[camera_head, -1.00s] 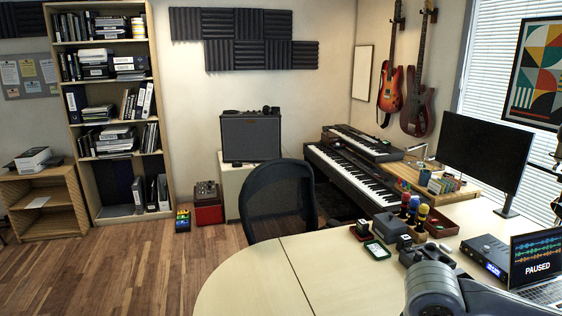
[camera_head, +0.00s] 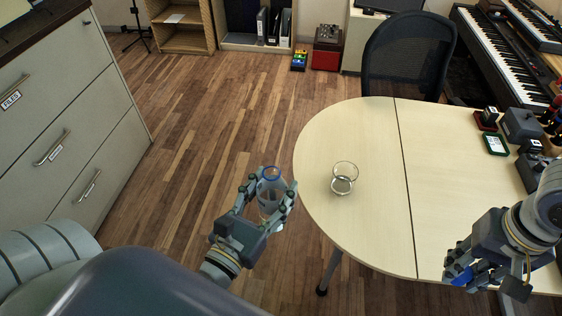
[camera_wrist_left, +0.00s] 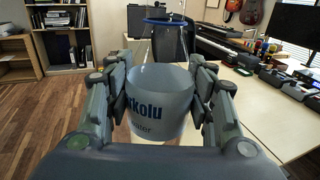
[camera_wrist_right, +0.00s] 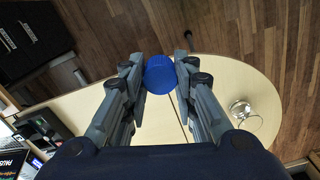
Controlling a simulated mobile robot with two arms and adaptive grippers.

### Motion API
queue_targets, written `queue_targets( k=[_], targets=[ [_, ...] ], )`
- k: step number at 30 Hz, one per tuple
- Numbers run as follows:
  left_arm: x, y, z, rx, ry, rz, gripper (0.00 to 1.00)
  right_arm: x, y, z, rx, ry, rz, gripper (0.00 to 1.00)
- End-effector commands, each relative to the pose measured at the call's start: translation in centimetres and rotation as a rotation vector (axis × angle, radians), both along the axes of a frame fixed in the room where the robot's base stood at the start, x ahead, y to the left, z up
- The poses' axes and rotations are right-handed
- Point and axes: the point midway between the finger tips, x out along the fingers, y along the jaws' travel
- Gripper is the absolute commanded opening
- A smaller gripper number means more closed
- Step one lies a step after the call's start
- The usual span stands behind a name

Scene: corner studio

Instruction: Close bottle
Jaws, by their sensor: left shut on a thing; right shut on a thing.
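A clear bottle (camera_head: 272,187) with a blue ring at its open neck is held upright in my left gripper (camera_head: 270,196), off the left edge of the table. In the left wrist view its label (camera_wrist_left: 158,105) sits between the two fingers. My right gripper (camera_head: 474,284) is shut on a blue cap (camera_head: 461,275) over the front right of the table. The cap shows as a blue disc between the fingertips in the right wrist view (camera_wrist_right: 160,74). The bottle and the cap are well apart.
A glass (camera_head: 343,178) stands on the pale table (camera_head: 360,235) between my grippers. Small devices (camera_head: 523,126) stand at the table's right side. A black chair (camera_head: 409,50) is behind the table. The floor left of the table is clear up to a drawer cabinet (camera_head: 70,110).

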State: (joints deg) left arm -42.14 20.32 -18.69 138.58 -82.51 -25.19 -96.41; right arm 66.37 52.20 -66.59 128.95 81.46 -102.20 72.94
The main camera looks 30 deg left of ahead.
Motion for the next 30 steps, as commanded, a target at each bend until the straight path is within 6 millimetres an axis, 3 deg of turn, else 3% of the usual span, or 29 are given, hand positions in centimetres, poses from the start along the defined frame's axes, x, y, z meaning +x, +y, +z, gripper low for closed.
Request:
queue_targets(
  k=[15, 30],
  targets=[
    [3.4, -7.6, 0.8, 0.004, -0.009, -0.382, 0.07, 0.0, 0.0, 0.0, 0.000, 0.000, 0.000, 0.17],
    [5.4, -12.5, 1.1, 0.002, -0.006, -0.625, 0.07, 0.0, 0.0, 0.0, 0.000, 0.000, 0.000, 0.17]
  ],
)
